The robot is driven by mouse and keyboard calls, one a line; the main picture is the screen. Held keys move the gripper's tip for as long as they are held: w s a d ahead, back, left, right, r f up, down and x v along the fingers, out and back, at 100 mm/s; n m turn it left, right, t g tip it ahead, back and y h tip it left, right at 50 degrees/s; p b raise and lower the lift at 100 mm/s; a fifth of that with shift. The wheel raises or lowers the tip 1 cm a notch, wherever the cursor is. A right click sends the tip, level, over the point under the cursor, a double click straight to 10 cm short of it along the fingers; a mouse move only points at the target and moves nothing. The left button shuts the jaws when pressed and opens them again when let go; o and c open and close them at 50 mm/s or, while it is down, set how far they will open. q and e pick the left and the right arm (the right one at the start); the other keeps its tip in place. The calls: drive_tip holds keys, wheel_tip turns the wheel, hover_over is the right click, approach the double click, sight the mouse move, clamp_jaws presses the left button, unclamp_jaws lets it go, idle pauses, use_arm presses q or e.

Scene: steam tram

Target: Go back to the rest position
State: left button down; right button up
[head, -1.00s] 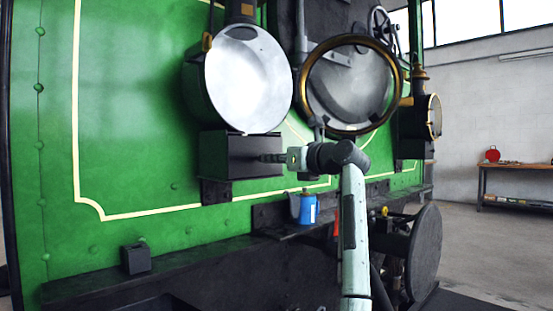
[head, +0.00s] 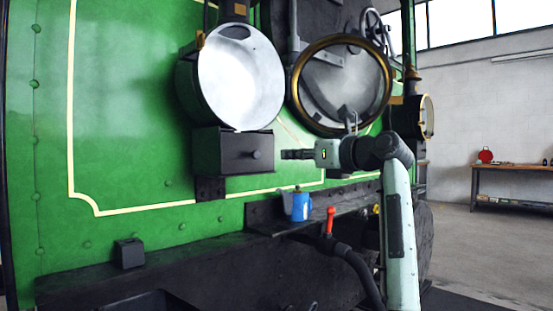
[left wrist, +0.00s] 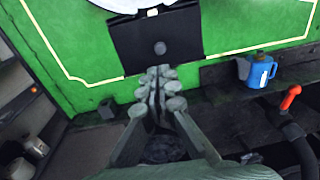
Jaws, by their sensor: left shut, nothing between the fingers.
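My left gripper (head: 284,154) is shut and empty in the head view, its fingers pointing left just to the right of a black box with a round knob (head: 222,158). A small gap shows between the fingertips and the box in that view. In the left wrist view the closed fingers (left wrist: 160,73) point up at the same box (left wrist: 172,30), with the knob above their tips. My left forearm rises from the bottom right. My right gripper is not in view.
A blue can (head: 300,206) stands on a dark ledge below my gripper, beside a red handle (head: 330,220). Two large round lamps (head: 240,80) (head: 342,85) are mounted above. A small black block (head: 129,253) sits at lower left. Open floor and a workbench (head: 515,168) lie at right.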

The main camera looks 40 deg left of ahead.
use_arm(q)
drive_tip(key=shift+s+d+r, duration=0.1)
drive_tip(key=shift+s+d, duration=0.05)
drive_tip(key=shift+d, duration=0.7)
drive_tip(key=shift+s+d+r, duration=0.1)
drive_tip(key=shift+d, duration=0.75)
